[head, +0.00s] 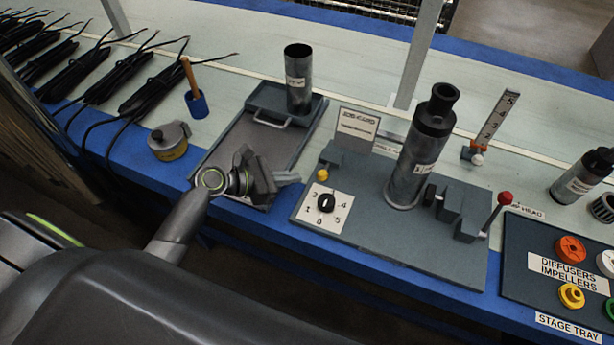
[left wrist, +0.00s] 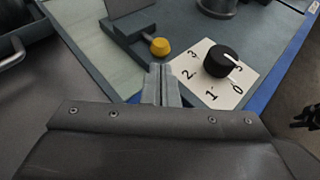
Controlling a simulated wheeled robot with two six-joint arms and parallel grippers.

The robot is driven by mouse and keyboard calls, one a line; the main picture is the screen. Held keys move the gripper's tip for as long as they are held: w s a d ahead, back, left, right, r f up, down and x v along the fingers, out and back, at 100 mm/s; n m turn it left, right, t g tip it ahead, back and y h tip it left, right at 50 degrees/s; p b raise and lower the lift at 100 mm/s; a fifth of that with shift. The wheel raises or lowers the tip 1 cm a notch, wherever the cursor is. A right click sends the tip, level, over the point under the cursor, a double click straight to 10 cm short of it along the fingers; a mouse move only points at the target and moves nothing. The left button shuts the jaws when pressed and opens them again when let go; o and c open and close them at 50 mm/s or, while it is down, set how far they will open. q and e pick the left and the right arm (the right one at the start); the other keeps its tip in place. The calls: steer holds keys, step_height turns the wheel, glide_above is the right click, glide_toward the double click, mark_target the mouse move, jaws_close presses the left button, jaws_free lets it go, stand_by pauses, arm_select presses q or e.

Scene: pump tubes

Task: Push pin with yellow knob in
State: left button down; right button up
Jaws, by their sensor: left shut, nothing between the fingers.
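The yellow knob (head: 322,174) sits at the front of a small grey block on the left edge of the grey fixture base (head: 375,243).
A black dial (head: 326,203) on a white numbered plate is close to the knob. A metal cylinder (head: 408,165) stands on the base, with a red-knobbed lever (head: 505,198) at right. A grey tray (head: 232,150) with a tube (head: 298,85) lies behind my left gripper.

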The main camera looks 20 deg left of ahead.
mark_target(324, 169)
arm_select(q)
steer(key=x, duration=0.4)
steer(key=shift+w+d+f, duration=0.15)
steer(key=shift+w+d, duration=0.15)
steer(key=shift+d, duration=0.05)
steer(key=shift+w, duration=0.5)
steer(key=shift+w+p, duration=0.4)
steer(key=shift+w, duration=0.2)
